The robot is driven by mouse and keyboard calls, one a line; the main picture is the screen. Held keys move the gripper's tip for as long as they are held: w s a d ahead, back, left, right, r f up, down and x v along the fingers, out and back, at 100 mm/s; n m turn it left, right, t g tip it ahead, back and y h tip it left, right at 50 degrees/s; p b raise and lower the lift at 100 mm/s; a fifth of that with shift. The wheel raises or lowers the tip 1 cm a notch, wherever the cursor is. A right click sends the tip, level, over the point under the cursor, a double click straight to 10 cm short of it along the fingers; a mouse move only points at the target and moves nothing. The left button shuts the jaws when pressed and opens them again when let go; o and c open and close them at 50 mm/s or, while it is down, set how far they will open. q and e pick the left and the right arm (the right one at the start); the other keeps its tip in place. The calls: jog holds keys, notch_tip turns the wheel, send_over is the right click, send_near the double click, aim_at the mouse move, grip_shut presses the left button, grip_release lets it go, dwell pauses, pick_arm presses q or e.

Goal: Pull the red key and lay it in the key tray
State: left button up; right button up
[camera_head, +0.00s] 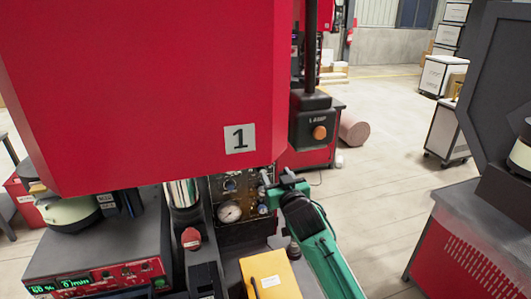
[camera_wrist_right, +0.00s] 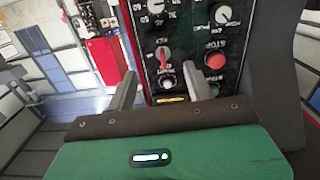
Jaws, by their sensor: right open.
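A black control panel (camera_head: 232,192) is on the machine under the large red housing. In the right wrist view, a small red key (camera_wrist_right: 163,57) stands in a round switch on this panel. My right gripper (camera_wrist_right: 162,78) is open, and its fingers point at the panel, one on each side of the line below the key. No contact with the key can be made out. In the head view my right gripper (camera_head: 273,189) is at the panel's right edge, and the key cannot be made out there. I cannot identify the key tray in either view. My left gripper is not in view.
A red stop button (camera_wrist_right: 215,61) is right of the key, near my right finger. Knobs (camera_wrist_right: 223,14) and a round lock (camera_wrist_right: 167,82) are close by. A yellow box (camera_head: 268,274) stands below the panel. The red housing (camera_head: 140,90) overhangs the panel. Open floor lies to the right.

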jog(key=shift+w+a+r, duration=0.15)
jog(key=shift+a+r, duration=0.05)
jog(key=shift+r, duration=0.5)
jog(key=shift+b+x, duration=1.7)
jog(key=shift+x, duration=2.8)
jog(key=shift+r, duration=0.1)
